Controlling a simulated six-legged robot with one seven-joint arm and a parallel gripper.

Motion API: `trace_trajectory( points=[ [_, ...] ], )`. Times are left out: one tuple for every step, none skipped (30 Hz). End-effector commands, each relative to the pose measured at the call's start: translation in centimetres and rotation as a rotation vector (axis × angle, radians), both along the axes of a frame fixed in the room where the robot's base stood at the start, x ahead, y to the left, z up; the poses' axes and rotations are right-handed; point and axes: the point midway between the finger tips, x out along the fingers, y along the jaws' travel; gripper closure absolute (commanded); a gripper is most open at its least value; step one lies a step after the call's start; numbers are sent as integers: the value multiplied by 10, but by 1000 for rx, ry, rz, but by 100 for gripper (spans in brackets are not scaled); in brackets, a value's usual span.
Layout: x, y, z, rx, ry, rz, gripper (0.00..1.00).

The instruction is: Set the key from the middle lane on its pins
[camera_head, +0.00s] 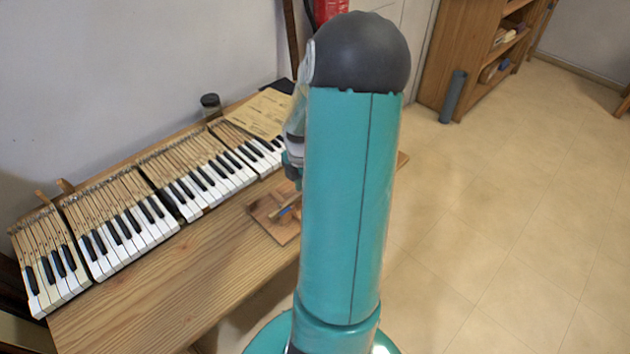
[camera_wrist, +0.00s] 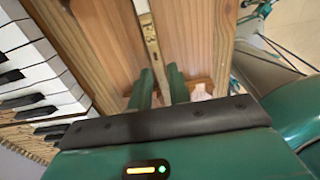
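A narrow pale wooden key (camera_wrist: 149,33) lies lengthwise between wide brown wooden strips in the wrist view. Small dark marks or holes show along it. My gripper (camera_wrist: 160,82) is open, its two green fingers apart on either side of the key's near part, with gaps showing beside it. Whether the fingers are level with the key or above it I cannot tell. In the head view a small brown board (camera_head: 262,207) lies on the bench, with pieces on it partly hidden by my arm. The pins under the keys stand out too little to tell apart.
Several piano key sections (camera_head: 120,225) stand in a row along the wall side of the wooden bench (camera_head: 150,310). White and black keys (camera_wrist: 30,75) show at the left of the wrist view. A jar (camera_head: 210,103) and a paper sheet (camera_head: 262,112) lie behind.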

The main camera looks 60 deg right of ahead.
Motion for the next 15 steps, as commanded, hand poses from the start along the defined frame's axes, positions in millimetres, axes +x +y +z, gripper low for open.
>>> trace_trajectory(
  points=[
    [0,0,-1,0,0,0,81],
    [0,0,-2,0,0,0,81],
    [0,0,-2,0,0,0,81],
    [0,0,-3,0,0,0,81],
    [0,0,-3,0,0,0,81],
    [0,0,-4,0,0,0,81],
    [0,0,-4,0,0,0,81],
    [0,0,-4,0,0,0,81],
    [0,0,-5,0,0,0,81],
    [0,0,-5,-1,0,0,81],
    [0,0,-5,-1,0,0,81],
    [0,0,-5,-1,0,0,81],
    [0,0,-5,-1,0,0,81],
    [0,0,-5,-1,0,0,81],
    [0,0,-5,-1,0,0,81]
  ],
)
